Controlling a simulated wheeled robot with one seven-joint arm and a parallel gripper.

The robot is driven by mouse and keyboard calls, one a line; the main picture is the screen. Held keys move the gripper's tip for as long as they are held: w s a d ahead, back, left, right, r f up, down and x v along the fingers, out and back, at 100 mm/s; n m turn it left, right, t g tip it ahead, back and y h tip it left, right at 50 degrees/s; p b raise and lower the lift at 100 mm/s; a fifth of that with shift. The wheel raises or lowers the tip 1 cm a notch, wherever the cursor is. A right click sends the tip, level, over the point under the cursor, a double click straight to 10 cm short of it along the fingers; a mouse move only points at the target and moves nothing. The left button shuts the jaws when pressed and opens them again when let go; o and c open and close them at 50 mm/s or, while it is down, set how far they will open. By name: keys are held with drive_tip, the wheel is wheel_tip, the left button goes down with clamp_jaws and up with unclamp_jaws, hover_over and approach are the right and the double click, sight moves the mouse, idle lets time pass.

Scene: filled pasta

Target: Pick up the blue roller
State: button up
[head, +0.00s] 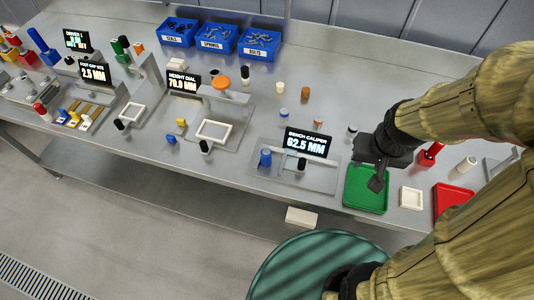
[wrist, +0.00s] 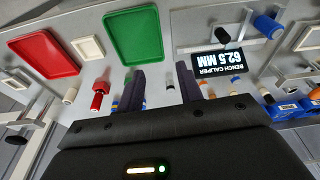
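Several small rollers stand upright on the grey bench. A white roller with a blue band (head: 281,114) stands behind the bench caliper in the head view, and this is the likeliest blue roller. I cannot tell for sure which roller it is in the wrist view. My gripper (head: 376,178) is over the green tray (head: 366,189), right of that roller and apart from it. In the wrist view my gripper (wrist: 160,82) has its two dark fingers spread, with no object held. A small pale roller (wrist: 170,81) shows in the gap, farther off.
The bench caliper (head: 306,143) with its raised display and blue knob (head: 265,157) is left of the green tray. A red tray (head: 453,199), white square dish (head: 411,198) and red part (head: 430,153) are to the right. Blue bins (head: 217,38) line the back.

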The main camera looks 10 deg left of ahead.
drive_tip(key=o, duration=0.4)
drive_tip(key=shift+a, duration=0.1)
drive_tip(key=n+t+h, duration=0.6)
drive_tip(key=n+t, duration=0.8)
drive_tip(key=n, duration=1.8)
approach(265, 160)
drive_tip(key=v, duration=0.4)
drive_tip(key=b+v, duration=0.1)
drive_tip(key=v, duration=0.1)
drive_tip(key=shift+f, duration=0.3)
drive_tip(key=shift+w, duration=0.15)
drive_tip(key=p+x, duration=0.1)
drive_tip(key=x, duration=0.3)
drive_tip(key=p+x, duration=0.2)
drive_tip(key=x, duration=0.1)
drive_tip(key=p+x, duration=0.1)
drive_tip(key=x, duration=0.3)
drive_tip(key=shift+w+r+p, duration=0.3)
drive_tip(key=shift+p, duration=0.1)
drive_tip(key=shift+w+d+f, duration=0.1)
drive_tip(key=shift+w+d, duration=0.1)
drive_tip(key=shift+d, duration=0.05)
